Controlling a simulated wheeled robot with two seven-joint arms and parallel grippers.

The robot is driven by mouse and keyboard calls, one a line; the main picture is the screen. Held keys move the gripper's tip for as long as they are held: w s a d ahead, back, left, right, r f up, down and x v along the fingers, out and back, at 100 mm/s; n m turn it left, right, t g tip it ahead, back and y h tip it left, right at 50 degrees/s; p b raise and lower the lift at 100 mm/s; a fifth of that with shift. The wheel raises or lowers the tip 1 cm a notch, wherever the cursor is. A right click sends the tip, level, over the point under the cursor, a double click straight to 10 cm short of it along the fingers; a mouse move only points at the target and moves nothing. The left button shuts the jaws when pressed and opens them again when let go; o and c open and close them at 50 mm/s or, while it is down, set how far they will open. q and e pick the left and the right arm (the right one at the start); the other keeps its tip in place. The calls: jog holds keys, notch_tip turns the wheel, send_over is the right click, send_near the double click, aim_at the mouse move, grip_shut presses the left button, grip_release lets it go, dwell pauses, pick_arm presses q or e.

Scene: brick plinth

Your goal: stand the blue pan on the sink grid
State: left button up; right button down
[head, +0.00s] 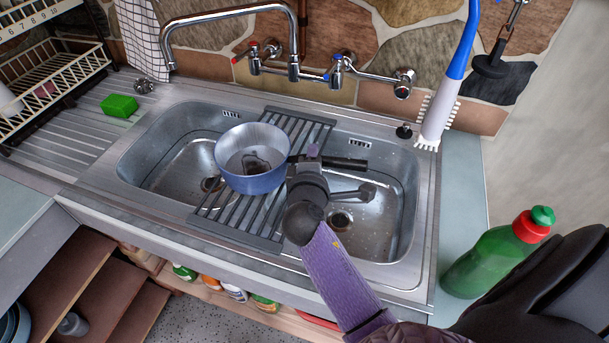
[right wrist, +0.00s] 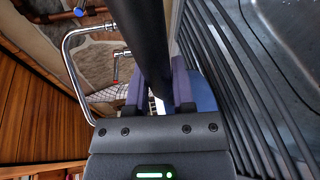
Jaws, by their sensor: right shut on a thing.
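The blue pan (head: 252,183) is over the left part of the dark sink grid (head: 235,217), its open top facing up and roughly level. Whether its base touches the bars I cannot tell. My right gripper (head: 313,152) is to the right of the pan, shut on its black handle (head: 345,163). In the right wrist view the handle (right wrist: 143,40) passes between the purple fingers, with a bit of the blue pan (right wrist: 202,92) behind them and the grid bars (right wrist: 232,75) alongside. My left gripper is not in view.
The grid bridges the two sink basins (head: 385,225). A tap (head: 293,45) arches behind it. A green sponge (head: 119,105) and dish rack (head: 50,80) are at left. A blue-and-white brush (head: 440,110) hangs at right above a green bottle (head: 490,262).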

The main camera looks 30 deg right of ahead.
notch_tip(320, 180, down, 4)
jog(key=shift+f+b, duration=0.1)
jog(key=shift+b, duration=0.8)
jog(key=c, duration=0.9)
grip_release()
jog(key=shift+f, duration=0.15)
jog(key=o, duration=0.4)
jog(key=shift+o, duration=0.2)
